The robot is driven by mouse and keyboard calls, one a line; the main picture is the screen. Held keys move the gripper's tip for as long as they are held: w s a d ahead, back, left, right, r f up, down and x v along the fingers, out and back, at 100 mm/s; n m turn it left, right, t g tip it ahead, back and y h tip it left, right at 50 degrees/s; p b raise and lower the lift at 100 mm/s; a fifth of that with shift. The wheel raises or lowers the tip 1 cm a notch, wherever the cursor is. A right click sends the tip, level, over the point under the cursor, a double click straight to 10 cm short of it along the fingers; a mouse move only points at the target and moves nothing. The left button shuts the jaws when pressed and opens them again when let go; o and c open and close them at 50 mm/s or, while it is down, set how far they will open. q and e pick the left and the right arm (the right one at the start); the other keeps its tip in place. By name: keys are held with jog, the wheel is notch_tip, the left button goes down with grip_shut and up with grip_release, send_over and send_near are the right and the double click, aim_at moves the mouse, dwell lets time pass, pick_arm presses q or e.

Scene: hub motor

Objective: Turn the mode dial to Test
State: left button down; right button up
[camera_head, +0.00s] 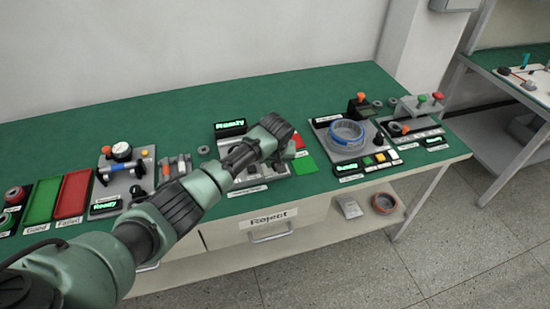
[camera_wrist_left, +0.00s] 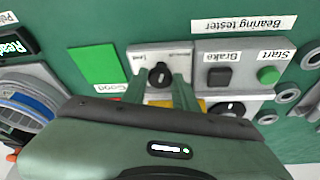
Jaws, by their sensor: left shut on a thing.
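The mode dial (camera_wrist_left: 159,75) is a black knob on a small grey plate in the left wrist view. A small label sits at each upper corner of the plate, upside down and too small to read surely. A pale mark on the knob points toward the plate's upper edge, between the labels. My left gripper (camera_wrist_left: 160,84) has one finger on each side of the dial and is shut on it. In the head view my left gripper (camera_head: 278,134) reaches over the middle of the bench and hides the dial. My right gripper is not in view.
The bearing tester (camera_wrist_left: 243,52), with a black brake switch and green start button, stands close to the dial plate. A green pad (camera_wrist_left: 96,65) lies on its other side. A fixture with a blue ring (camera_head: 346,134) stands to the right. The bench's back strip is clear.

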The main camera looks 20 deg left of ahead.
pick_arm(q)
jog(key=n+y, duration=0.1)
jog(key=n, duration=0.1)
jog(key=shift+d+n, duration=0.2)
jog(key=shift+n, duration=0.2)
jog(key=n, duration=0.1)
jog(key=n+g, duration=0.1)
jog(key=shift+w+d+f+n+y+b, duration=0.1)
jog(key=shift+w+f+n+y+b, duration=0.05)
jog(key=shift+n+y+b, duration=0.25)
jog(key=shift+n+b, duration=0.35)
jog(key=shift+n, duration=0.15)
jog(key=n+g+b, duration=0.1)
jog(key=n+b, duration=0.1)
jog(key=b, duration=0.1)
jog(key=n+g+y+b, duration=0.1)
jog(key=n+b, duration=0.1)
jog(key=b, duration=0.1)
jog(key=shift+w+f, duration=0.1)
jog(key=shift+w, duration=0.1)
jog(key=shift+r+n+b, duration=0.25)
jog(key=shift+n+b, duration=0.65)
jog(key=shift+b, duration=0.15)
jog(key=c, duration=1.1)
grip_release()
jog(key=shift+r, duration=0.1)
